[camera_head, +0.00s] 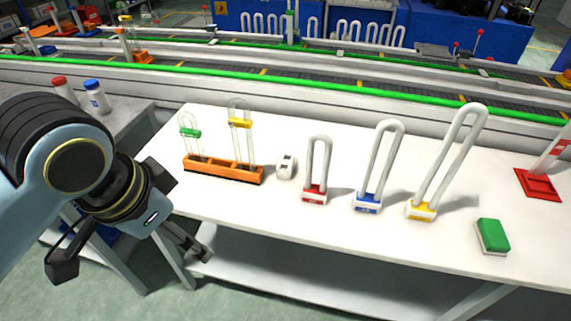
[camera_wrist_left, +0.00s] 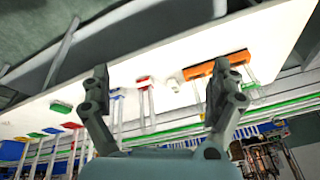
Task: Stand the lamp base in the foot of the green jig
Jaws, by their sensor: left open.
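An orange foot with compartments (camera_head: 222,171) stands at the left of the white table. It carries clear posts with a green clip (camera_head: 190,132) and a yellow clip (camera_head: 239,123); the green one is the left part. A small white piece (camera_head: 286,166) stands just right of the foot and may be the lamp base. In the left wrist view the orange foot (camera_wrist_left: 202,69) and the white piece (camera_wrist_left: 173,86) also show. My left gripper (camera_head: 132,257) is open and empty, with its fingers apart (camera_wrist_left: 157,92), off the table's front left. My right gripper is out of view.
U-shaped tubes stand in red (camera_head: 315,195), blue (camera_head: 368,204) and yellow (camera_head: 421,211) bases to the right. A green-and-white block (camera_head: 493,236) lies near the front right edge. A red stand (camera_head: 538,184) is at the far right. A conveyor runs behind.

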